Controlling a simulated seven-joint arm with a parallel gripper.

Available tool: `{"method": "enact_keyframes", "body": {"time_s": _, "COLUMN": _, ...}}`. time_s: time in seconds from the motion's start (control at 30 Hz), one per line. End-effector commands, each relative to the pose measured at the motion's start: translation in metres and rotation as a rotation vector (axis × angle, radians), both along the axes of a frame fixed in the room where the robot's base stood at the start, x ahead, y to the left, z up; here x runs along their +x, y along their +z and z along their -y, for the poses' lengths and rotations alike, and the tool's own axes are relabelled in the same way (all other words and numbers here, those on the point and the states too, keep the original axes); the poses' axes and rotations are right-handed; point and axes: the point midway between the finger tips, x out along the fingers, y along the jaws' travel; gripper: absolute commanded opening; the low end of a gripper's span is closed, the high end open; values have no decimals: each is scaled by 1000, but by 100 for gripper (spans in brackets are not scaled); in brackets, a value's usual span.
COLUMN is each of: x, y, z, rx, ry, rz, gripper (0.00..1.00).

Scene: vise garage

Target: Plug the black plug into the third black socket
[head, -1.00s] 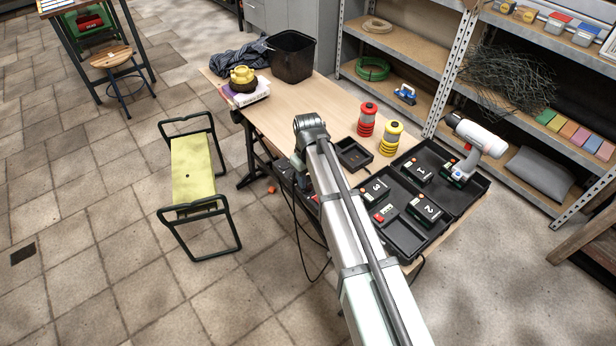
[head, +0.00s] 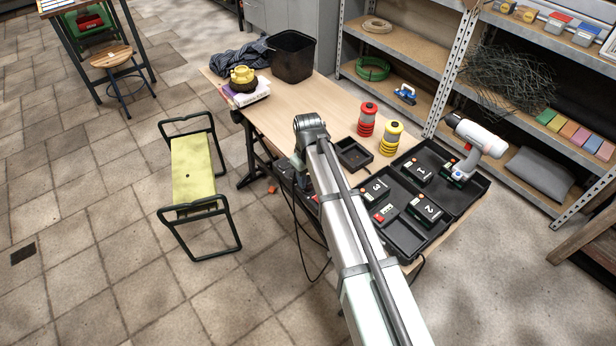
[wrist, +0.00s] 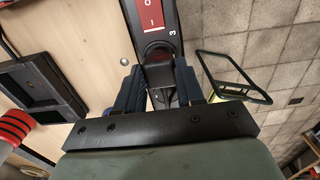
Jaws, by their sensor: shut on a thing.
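In the wrist view my gripper (wrist: 157,67) is shut on the black plug (wrist: 160,76), held between its two dark blue fingers. The plug's front end is at a round black socket (wrist: 156,46) on a black power strip (wrist: 173,14). The socket sits beside a red rocker switch (wrist: 152,14) and a white "3". The plug hides most of this socket. I cannot tell whether the plug touches it or how deep it is. The other sockets are out of the wrist view. In the head view my arm hides the gripper and plug.
A black tray (wrist: 38,91) lies left of the strip in the wrist view, with a red canister (wrist: 14,126) near it. In the head view an open black tool case (head: 476,184) holds numbered batteries. Black cables (head: 299,235) hang off the table's front edge.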

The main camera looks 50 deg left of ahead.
Motion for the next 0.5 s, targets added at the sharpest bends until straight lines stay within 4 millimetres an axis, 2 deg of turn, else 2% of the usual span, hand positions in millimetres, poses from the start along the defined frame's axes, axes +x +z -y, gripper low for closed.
{"method": "enact_keyframes", "body": {"time_s": 0.5, "x": 0, "y": -4, "z": 0, "rx": 0, "ry": 0, "rz": 0, "gripper": 11}}
